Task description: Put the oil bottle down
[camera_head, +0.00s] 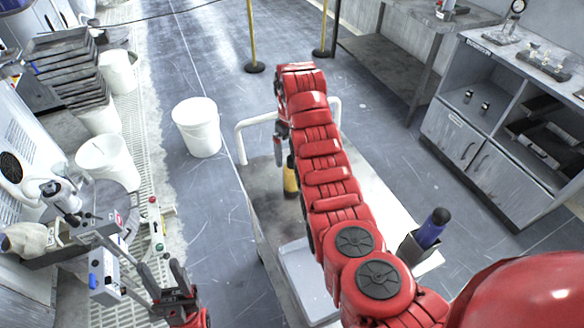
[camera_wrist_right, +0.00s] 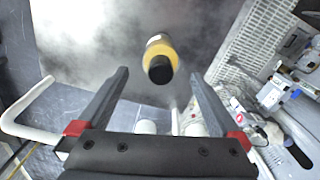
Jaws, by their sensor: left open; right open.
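The oil bottle (camera_head: 290,178) is yellow with a dark cap and stands on the grey top of the cart (camera_head: 262,185), partly hidden behind my right arm. In the right wrist view the bottle (camera_wrist_right: 161,52) shows beyond and between the fingertips of my right gripper (camera_wrist_right: 158,76), with clear gaps on both sides. That gripper is open and empty. In the head view, the right gripper (camera_head: 281,145) is mostly hidden by its arm, near the bottle. My left gripper (camera_head: 163,274) is open and empty at the lower left, away from the cart.
A grey tray (camera_head: 297,267) and a holder (camera_head: 415,250) with a blue-handled tool (camera_head: 431,229) are on the cart. White handle rails (camera_head: 240,142) rise at its far end. A white bucket (camera_head: 197,127) stands on the floor to the left. Platen machinery (camera_head: 108,262) is near my left gripper.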

